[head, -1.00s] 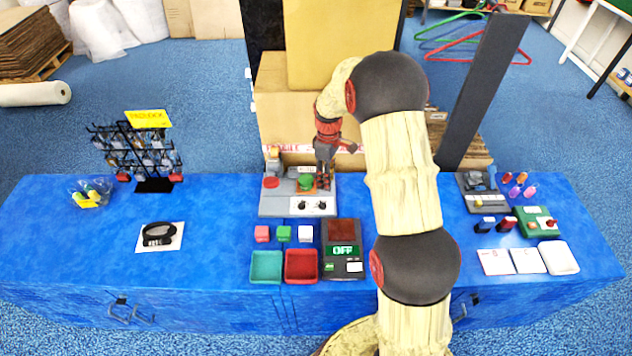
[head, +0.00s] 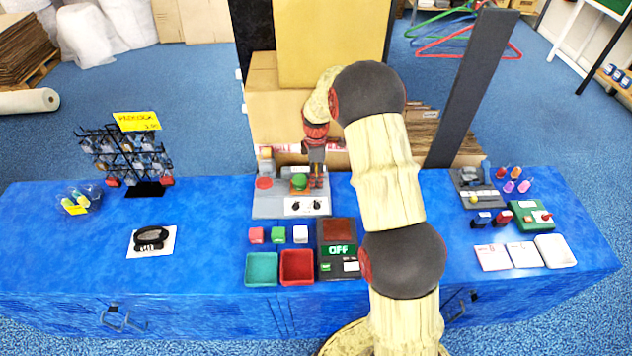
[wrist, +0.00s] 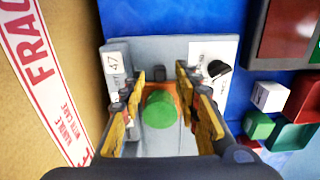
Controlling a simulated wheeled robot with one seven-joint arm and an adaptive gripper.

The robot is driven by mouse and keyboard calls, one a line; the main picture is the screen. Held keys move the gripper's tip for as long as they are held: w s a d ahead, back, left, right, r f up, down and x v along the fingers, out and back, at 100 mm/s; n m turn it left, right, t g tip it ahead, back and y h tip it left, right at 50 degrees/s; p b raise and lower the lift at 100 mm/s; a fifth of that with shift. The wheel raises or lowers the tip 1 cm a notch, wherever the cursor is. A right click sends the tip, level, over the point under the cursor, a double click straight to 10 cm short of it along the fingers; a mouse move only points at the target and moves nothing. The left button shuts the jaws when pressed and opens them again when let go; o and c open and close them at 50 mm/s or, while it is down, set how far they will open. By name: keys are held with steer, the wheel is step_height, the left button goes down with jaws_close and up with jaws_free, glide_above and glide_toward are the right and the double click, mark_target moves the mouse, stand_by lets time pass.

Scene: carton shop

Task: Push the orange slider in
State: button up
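A grey control panel (head: 268,207) stands on the blue counter. It carries a green round button (head: 299,182), a red button (head: 264,183) and two black knobs. Orange material shows around the green button (wrist: 160,112) in the wrist view; I take this orange part (wrist: 158,87) for the slider, but it is mostly hidden by the button and fingers. My gripper (head: 318,186) is over the right part of the panel. In the wrist view its two fingers (wrist: 160,78) are apart, one on each side of the green button. I cannot tell whether they touch anything.
Pink, green and white blocks, a teal tray (head: 262,283), a red tray (head: 297,282) and a box reading OFF (head: 338,265) lie in front of the panel. A cardboard box (head: 270,100) stands close behind. The counter's left front is mostly clear.

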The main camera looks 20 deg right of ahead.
steer(key=shift+f, duration=0.85)
steer(key=c, duration=0.8)
jaws_close()
